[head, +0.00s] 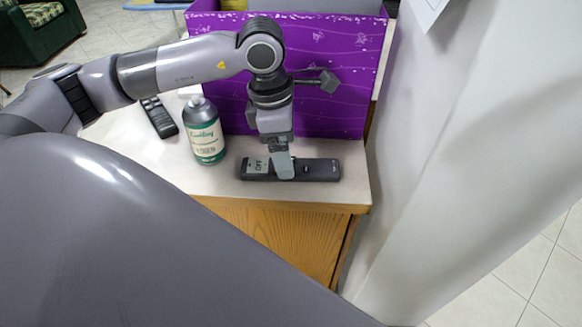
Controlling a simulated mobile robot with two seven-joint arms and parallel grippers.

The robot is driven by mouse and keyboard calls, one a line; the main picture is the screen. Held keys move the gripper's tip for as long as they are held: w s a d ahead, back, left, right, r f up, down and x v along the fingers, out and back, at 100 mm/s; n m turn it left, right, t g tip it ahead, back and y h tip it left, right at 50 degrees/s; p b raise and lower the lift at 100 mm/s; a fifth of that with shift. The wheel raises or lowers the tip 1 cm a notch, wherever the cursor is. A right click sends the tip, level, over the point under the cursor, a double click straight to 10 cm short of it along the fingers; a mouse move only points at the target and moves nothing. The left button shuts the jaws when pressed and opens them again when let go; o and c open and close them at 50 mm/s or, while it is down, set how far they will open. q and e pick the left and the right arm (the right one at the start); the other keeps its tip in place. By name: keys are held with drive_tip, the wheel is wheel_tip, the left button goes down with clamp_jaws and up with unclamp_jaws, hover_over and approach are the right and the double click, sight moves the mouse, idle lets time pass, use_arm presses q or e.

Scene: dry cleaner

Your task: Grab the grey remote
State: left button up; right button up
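A dark grey remote (318,170) lies flat on the counter near its front edge, long side running left to right. A pale patch with dark marks shows at its left end. My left gripper (282,163) points down at the remote, with a finger in front of its middle-left part. The other finger is hidden, so I cannot tell whether the gripper is closed on the remote. A second dark remote (158,117) with several buttons lies farther back left. My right gripper is not in view.
A grey bottle with a green and white label (205,131) stands close left of my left gripper. A purple box (335,85) stands just behind it. The light counter (220,182) ends at a wooden front (285,235). A white wall (450,130) rises on the right.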

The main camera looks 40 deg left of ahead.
use_arm(q)
drive_tip(key=f, duration=0.3)
drive_tip(key=shift+w+d+f, duration=0.25)
drive_tip(key=shift+f, duration=0.1)
drive_tip(key=c, duration=1.2)
drive_tip(key=shift+r, duration=0.1)
drive_tip(key=shift+c, duration=0.2)
